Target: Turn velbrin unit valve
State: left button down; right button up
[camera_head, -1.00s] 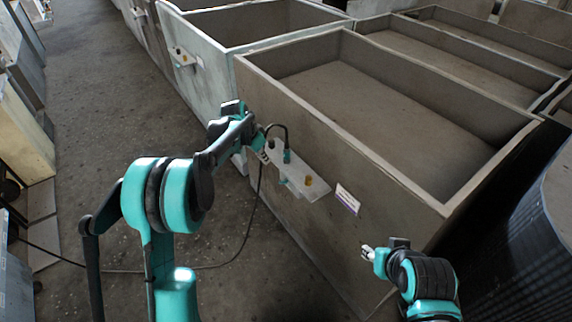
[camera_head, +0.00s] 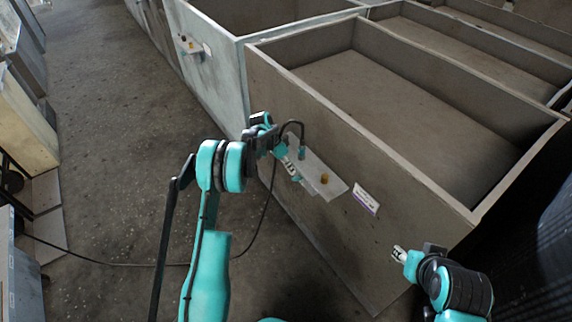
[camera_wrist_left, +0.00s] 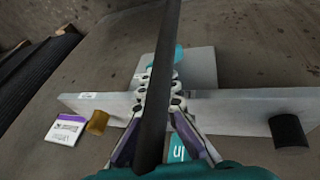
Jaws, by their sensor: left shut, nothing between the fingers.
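The unit is a pale grey panel (camera_head: 334,188) on the front wall of a brown-grey bin. It bears an amber knob (camera_head: 324,178), also seen in the left wrist view (camera_wrist_left: 98,122). A black cylindrical knob (camera_wrist_left: 288,131) is at the panel's other end. A teal part (camera_wrist_left: 178,57) shows beyond the panel, partly hidden by my fingers. Which part is the valve I cannot tell. My left gripper (camera_head: 291,170) is shut and empty in front of the panel's middle, between the knobs; contact is unclear. My right gripper (camera_head: 399,254) is lower right, near the bin wall.
A white and purple label (camera_head: 366,200) is on the bin wall beside the panel. The open bin (camera_head: 400,165) rises behind it; a paler bin (camera_head: 215,75) stands left. A black cable (camera_head: 130,266) runs over the floor. The floor at left is mostly clear.

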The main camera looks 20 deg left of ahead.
aim_at(297, 179)
pick_arm(q)
jog(key=x, duration=0.2)
jog(key=shift+d+f+b, duration=0.1)
jog(key=shift+f+b, duration=0.2)
pick_arm(e)
jog(key=shift+f, duration=0.45)
pick_arm(q)
jog(key=shift+d, duration=0.1)
pick_arm(e)
jog(key=shift+s, duration=0.1)
pick_arm(q)
jog(key=shift+s+r+y, duration=0.1)
jog(key=shift+r+y, duration=0.05)
jog(key=shift+y, duration=0.15)
jog(key=shift+t, duration=0.3)
pick_arm(e)
jog(key=shift+s, duration=0.4)
pick_arm(q)
jog(key=shift+d, duration=0.1)
pick_arm(e)
jog(key=shift+s, duration=0.1)
